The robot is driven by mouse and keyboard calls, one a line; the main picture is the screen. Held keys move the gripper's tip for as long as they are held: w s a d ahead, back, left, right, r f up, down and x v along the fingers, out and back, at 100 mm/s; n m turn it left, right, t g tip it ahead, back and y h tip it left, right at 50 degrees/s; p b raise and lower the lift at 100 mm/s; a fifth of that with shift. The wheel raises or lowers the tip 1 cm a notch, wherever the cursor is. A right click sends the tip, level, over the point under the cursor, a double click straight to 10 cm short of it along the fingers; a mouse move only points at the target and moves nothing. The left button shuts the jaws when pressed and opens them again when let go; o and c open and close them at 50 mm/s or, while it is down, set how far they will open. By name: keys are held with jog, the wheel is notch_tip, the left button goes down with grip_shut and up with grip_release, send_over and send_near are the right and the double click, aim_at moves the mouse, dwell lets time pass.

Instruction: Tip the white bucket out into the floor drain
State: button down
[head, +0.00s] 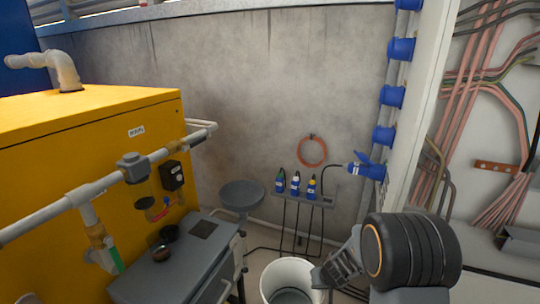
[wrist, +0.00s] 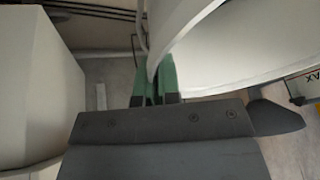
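The white bucket (head: 291,267) stands upright at the bottom of the head view, cut off by the lower edge. Something grey, perhaps liquid, shows inside it. My gripper (head: 322,277) reaches its right rim from the right. In the wrist view, the green-padded fingers of my gripper (wrist: 155,92) are on either side of the thin rim of the white bucket (wrist: 235,40), with no clear gap visible. The fingers look closed on the rim. I cannot make out the floor drain in either view.
A yellow machine (head: 95,140) with pipes and a grey cabinet (head: 180,262) stand on the left. A grey round basin (head: 241,194) stands by the wall. Cables hang below a small rack (head: 305,199). A pale block (wrist: 30,90) is left of the fingers in the wrist view.

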aim_at(320, 292)
notch_tip(320, 292, down, 5)
jog(key=b, duration=0.3)
jog(key=shift+b, duration=0.3)
